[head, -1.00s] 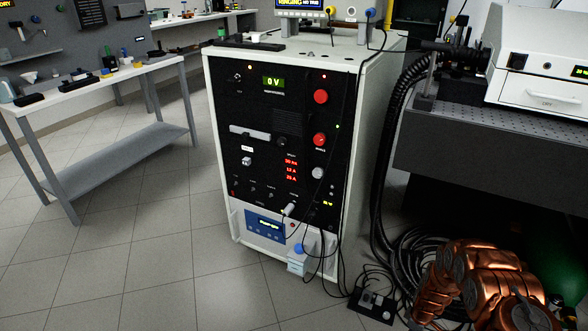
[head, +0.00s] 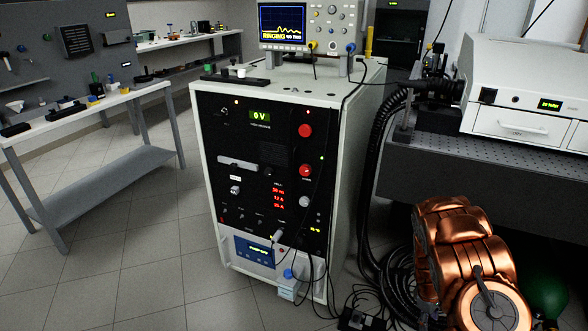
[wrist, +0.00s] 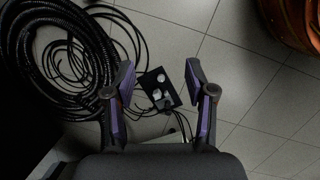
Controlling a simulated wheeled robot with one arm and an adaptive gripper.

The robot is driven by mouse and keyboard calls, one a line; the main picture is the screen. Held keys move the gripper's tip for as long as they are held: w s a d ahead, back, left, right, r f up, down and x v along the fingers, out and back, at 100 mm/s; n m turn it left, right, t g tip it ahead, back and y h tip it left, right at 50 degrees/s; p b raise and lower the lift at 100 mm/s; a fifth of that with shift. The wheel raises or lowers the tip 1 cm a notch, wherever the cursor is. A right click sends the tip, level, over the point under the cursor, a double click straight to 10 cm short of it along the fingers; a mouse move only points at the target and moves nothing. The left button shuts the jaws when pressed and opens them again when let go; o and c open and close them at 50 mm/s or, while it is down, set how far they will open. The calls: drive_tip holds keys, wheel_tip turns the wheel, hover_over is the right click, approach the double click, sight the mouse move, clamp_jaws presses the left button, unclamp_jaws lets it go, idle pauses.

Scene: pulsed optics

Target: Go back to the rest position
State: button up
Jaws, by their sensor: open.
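My gripper (wrist: 160,72) shows in the wrist view with its two purple-padded fingers spread apart. Nothing is between the pads. It points down over the tiled floor, and a small black box with round knobs (wrist: 158,90) lies on the floor beyond the fingertips. In the head view the gripper itself does not show; only my copper-coloured arm links are at the lower right.
A white-framed rack (head: 345,190) with black panels stands in the middle, an oscilloscope (head: 283,27) on top. A dark optical bench (head: 450,170) carries a white unit (head: 525,95) at right. Coiled black hose (wrist: 60,60) lies near the gripper.

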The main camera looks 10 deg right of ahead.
drive_tip(key=a+r+m+p, duration=0.1)
drive_tip(key=a+r+p, duration=0.15)
drive_tip(key=r, duration=0.85)
drive_tip(key=a+r+m+p, duration=0.2)
drive_tip(key=r+p, duration=0.1)
drive_tip(key=r, duration=0.7)
drive_tip(key=s+a+r+m+p, duration=0.1)
drive_tip(key=s+a+r+p, duration=0.15)
drive_tip(key=a+r, duration=0.5)
drive_tip(key=s+a+r+m+p, duration=0.1)
drive_tip(key=s+a+r+p, duration=0.2)
drive_tip(key=r, duration=0.8)
drive_tip(key=s+a+r+y+p, duration=0.2)
drive_tip(key=s+a+r+p, duration=0.8)
drive_tip(key=s+a+r, duration=0.7)
drive_tip(key=a+r, duration=0.3)
drive_tip(key=a, duration=0.1)
drive_tip(key=shift+s+a, duration=0.2)
drive_tip(key=shift+s, duration=0.2)
drive_tip(key=shift+r, duration=0.1)
